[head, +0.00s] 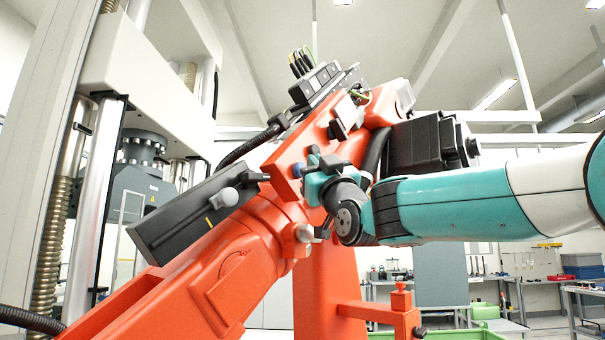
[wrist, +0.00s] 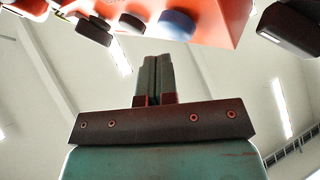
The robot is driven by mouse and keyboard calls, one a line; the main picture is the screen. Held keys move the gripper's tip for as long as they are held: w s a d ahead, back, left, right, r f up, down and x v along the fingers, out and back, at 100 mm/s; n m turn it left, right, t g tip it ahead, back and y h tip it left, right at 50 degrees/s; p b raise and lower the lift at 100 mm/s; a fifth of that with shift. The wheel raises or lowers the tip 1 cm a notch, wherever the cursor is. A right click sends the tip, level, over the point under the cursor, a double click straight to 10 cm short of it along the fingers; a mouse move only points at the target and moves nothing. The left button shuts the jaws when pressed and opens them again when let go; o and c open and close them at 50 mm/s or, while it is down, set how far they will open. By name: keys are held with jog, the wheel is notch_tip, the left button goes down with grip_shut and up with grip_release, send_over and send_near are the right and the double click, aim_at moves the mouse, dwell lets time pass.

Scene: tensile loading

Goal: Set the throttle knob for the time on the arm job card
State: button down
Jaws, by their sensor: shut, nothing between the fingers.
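My gripper (wrist: 152,62) is shut and empty, with its two fingers together in the wrist view. Beyond the fingertips is an orange block carrying a blue round knob (wrist: 177,24), a black knob (wrist: 131,22) and a longer black knob (wrist: 94,30). The tips point between the blue knob and the nearer black knob, apparently apart from both. In the head view my gripper (head: 318,163) is beside the orange arm (head: 245,265), close to the blue knob (head: 297,170). I cannot tell which knob is the throttle. No job card is readable.
A dark box (head: 190,215) with a grey knob (head: 223,197) and yellow mark is mounted on the orange arm. A grey knob (head: 305,233) sits below my wrist. A testing machine (head: 140,180) stands at left. Benches (head: 575,295) are far right.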

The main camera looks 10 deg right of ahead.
jog(key=s+d+b, duration=0.1)
jog(key=s+b, duration=0.1)
jog(key=s, duration=0.1)
jog(key=s+d+b, duration=0.1)
jog(key=b, duration=0.1)
jog(key=shift+s+d, duration=0.15)
jog(key=shift+d, duration=0.15)
dwell(0.5)
